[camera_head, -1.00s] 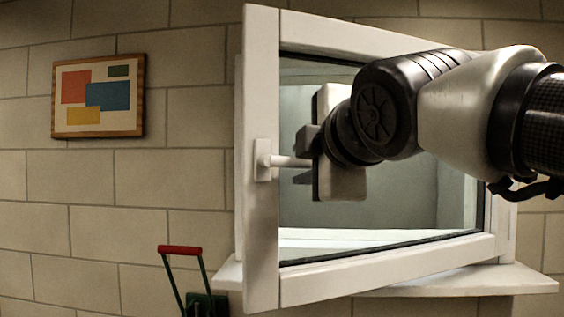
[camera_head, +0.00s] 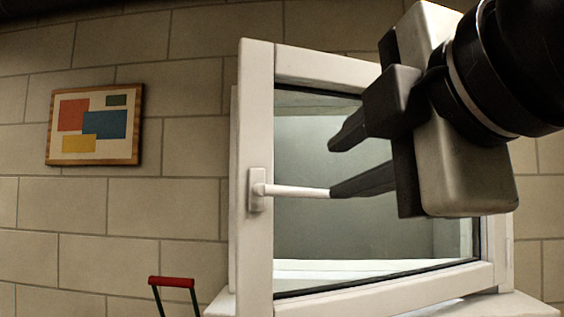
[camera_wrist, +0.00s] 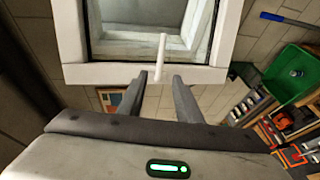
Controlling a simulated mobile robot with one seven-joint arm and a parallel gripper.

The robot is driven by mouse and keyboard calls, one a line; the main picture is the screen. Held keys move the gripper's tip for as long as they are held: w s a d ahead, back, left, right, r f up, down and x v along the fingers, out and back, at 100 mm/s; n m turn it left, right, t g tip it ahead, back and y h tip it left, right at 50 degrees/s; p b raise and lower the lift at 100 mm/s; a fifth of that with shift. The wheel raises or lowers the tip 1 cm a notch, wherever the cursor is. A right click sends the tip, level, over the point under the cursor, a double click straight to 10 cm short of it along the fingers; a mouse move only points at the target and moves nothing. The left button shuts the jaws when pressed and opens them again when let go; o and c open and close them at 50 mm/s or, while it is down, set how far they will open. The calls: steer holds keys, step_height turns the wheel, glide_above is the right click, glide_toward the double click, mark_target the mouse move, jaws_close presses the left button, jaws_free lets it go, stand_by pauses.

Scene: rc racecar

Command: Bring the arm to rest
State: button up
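My gripper (camera_head: 338,166) is open and empty in front of the window in the head view. Its two dark fingers point left, toward the window's white handle (camera_head: 295,191). The lower finger overlaps the handle's right end in that view; contact cannot be told. In the wrist view my gripper (camera_wrist: 160,77) has its fingers spread, and the handle (camera_wrist: 161,58) shows between and beyond their tips. The white-framed window (camera_head: 256,120) stands open at an angle, with the handle sticking out sideways.
A white sill (camera_head: 500,306) runs below the window. A framed picture (camera_head: 94,124) hangs on the block wall at left. A red-handled thing (camera_head: 171,282) stands below. The wrist view shows a green bin (camera_wrist: 296,70) and cluttered shelves (camera_wrist: 285,125) at right.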

steer(key=shift+s+r, duration=0.1)
steer(key=shift+s, duration=0.3)
steer(key=w+d+f+m+g+h+p, duration=0.1)
steer(key=w+f+m+g+p, duration=0.15)
steer(key=f+m, duration=0.45)
steer(key=w+d+f+m+g+h+p, duration=0.1)
steer(key=w+f+m+g+h+p, duration=0.15)
steer(key=f, duration=0.95)
steer(key=s+d+f+m+g, duration=0.1)
steer(key=s+f+m+g, duration=0.1)
steer(key=f+m, duration=0.3)
steer(key=s+d+f+m+g+p, duration=0.1)
steer(key=f+m, duration=0.4)
steer(key=f, duration=0.5)
steer(key=shift+s+d+f+g, duration=0.4)
steer(key=shift+s+d+g, duration=0.15)
steer(key=shift+g, duration=0.35)
